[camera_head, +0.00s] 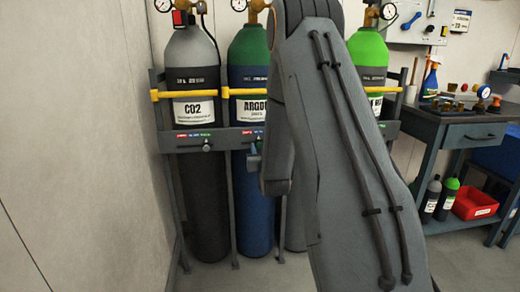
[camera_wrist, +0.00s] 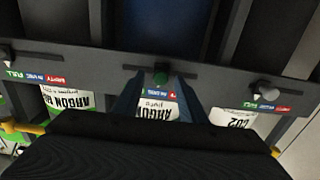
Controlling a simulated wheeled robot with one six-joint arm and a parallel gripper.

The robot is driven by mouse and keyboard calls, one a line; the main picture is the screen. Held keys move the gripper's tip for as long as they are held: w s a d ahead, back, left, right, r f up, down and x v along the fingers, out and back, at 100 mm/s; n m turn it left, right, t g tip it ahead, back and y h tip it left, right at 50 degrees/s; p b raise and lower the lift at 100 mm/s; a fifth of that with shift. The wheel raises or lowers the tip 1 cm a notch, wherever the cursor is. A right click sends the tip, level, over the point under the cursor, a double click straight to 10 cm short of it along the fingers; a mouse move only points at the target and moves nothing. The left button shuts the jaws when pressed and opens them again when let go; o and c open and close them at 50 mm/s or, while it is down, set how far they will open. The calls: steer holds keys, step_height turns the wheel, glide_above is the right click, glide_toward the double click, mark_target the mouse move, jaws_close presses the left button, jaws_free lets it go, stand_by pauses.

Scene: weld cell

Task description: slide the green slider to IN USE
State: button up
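The green slider (camera_wrist: 161,75) is a small knob on the grey rack rail, at the middle of the wrist view. My gripper (camera_wrist: 160,80) is open, with one blue-grey finger on either side of the slider and a gap to it on both sides. The slider stands near the blue IN USE mark (camera_wrist: 155,93) and red mark (camera_wrist: 172,95) of the argon label strip; I cannot tell exactly which it lines up with. The strip's end behind the left finger is hidden.
Grey sliders sit at the rail's left (camera_wrist: 5,53) and right (camera_wrist: 264,90). The CO2 cylinder (camera_head: 195,75), the argon cylinder (camera_head: 249,80) and a bright green-topped cylinder (camera_head: 368,55) stand in the rack behind a yellow bar (camera_head: 225,94). A workbench (camera_head: 455,125) stands right.

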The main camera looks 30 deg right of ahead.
steer(key=v, duration=0.8)
steer(key=shift+p, duration=0.45)
steer(key=shift+w, duration=0.1)
